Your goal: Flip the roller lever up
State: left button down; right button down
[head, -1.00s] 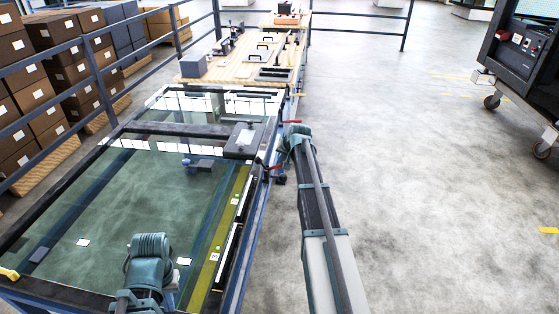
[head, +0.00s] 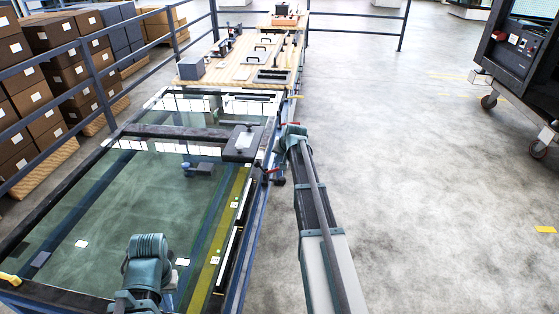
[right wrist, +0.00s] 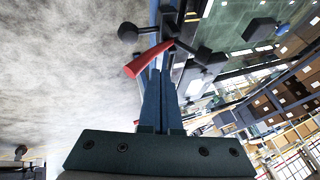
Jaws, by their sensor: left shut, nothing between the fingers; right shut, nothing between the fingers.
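A red-handled lever (right wrist: 148,59) shows in the right wrist view, slanting across just beyond my right fingertips. In the head view, one red handle (head: 272,170) is at the trolley's right side and another (head: 292,124) sits farther back; I cannot tell which of them the wrist view shows. My right gripper (right wrist: 161,74) is shut and empty, its tips close to the red handle; I cannot tell whether they touch. In the head view its fingers are hidden by my arm. My left arm is at the lower left; its gripper fingers are not visible.
A black knob (right wrist: 128,31) is beside the red handle. The glass-topped trolley (head: 60,222) fills the left, with a grey block (head: 238,151) at its right edge. A wooden workbench (head: 222,77) adjoins its far end. Open floor lies to the right.

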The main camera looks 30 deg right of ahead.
jog(key=p+v, duration=0.8)
jog(key=v, duration=0.3)
jog(key=shift+w+a+r+p, duration=0.2)
jog(key=shift+w+a+p, duration=0.1)
jog(key=shift+w+a, duration=0.1)
jog(key=s+a+f+n+g+y, duration=0.1)
jog(key=s+a+n+g, duration=0.3)
jog(key=a, duration=0.8)
jog(key=s+a+f+n+t, duration=0.15)
jog(key=s+a, duration=0.45)
jog(key=a, duration=0.6)
jog(key=s+a+n+g+h, duration=0.1)
jog(key=s+a+n+g, duration=0.1)
jog(key=s+a, duration=0.5)
jog(key=s+a+f+n+g+h, duration=0.1)
jog(key=s+a+n, duration=0.4)
jog(key=s, duration=0.6)
jog(key=a+g, duration=0.1)
jog(key=a, duration=0.1)
jog(key=shift+s+a, duration=0.25)
jog(key=shift+s, duration=0.05)
